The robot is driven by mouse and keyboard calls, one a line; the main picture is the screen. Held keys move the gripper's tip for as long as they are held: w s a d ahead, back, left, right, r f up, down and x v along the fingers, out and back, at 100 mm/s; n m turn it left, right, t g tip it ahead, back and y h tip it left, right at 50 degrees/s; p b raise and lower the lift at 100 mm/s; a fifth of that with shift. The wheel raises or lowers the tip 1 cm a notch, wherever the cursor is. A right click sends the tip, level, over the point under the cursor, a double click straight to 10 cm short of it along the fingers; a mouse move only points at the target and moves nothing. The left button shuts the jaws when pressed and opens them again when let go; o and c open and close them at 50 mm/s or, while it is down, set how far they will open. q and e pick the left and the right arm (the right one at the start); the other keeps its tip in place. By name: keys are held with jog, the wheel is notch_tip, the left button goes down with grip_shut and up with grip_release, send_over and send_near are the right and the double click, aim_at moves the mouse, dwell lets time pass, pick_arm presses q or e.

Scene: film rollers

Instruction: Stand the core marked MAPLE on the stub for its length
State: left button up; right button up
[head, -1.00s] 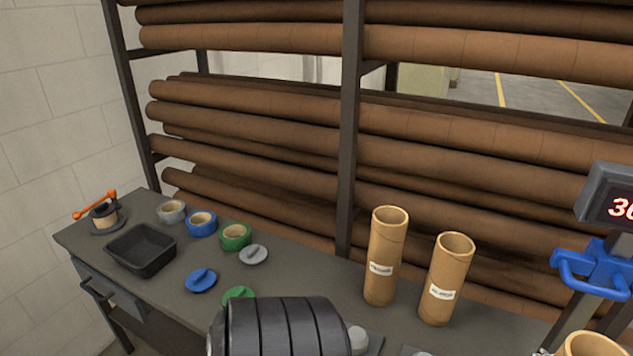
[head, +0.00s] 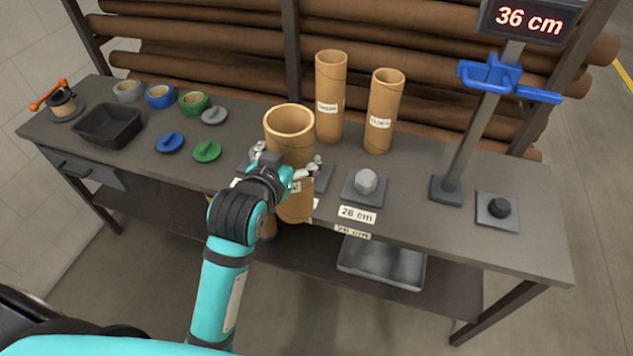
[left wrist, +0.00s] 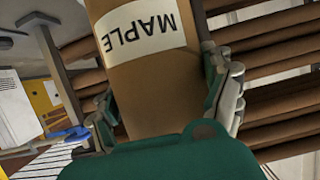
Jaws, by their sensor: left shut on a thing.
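The MAPLE core (head: 289,128) is a wide brown cardboard tube, upright near the bench's front edge in the head view. Its MAPLE label (left wrist: 137,32) shows in the left wrist view. My left gripper (head: 288,178) is shut around its side. It hides part of the tube, and I cannot tell whether the core's lower end touches anything. A grey stub (head: 366,181) stands on a square plate right of the core, with a 26 cm label (head: 357,215) in front. Another plate (head: 323,178) is mostly hidden behind the core. My right gripper is out of view.
Two labelled cores (head: 330,100) (head: 383,112) stand behind. A post with a blue slide (head: 497,75) and a display (head: 528,20) reading 36 cm rises at right, beside a dark knob on a plate (head: 498,222). Tape rolls, lids and a black tray (head: 108,126) are left.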

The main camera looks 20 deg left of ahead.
pick_arm(q)
jog(key=w+a+p, duration=0.2)
jog(key=w+a, duration=0.1)
jog(key=w, duration=1.7)
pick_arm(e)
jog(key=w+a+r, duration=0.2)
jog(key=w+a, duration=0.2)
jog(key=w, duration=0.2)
pick_arm(q)
notch_tip(320, 180, down, 9)
jog(key=p, duration=0.1)
jog(key=shift+d, duration=0.2)
jog(key=o, duration=1.2)
jog(key=shift+s+f, duration=0.1)
jog(key=shift+s, duration=0.05)
jog(key=shift+o, duration=1.2)
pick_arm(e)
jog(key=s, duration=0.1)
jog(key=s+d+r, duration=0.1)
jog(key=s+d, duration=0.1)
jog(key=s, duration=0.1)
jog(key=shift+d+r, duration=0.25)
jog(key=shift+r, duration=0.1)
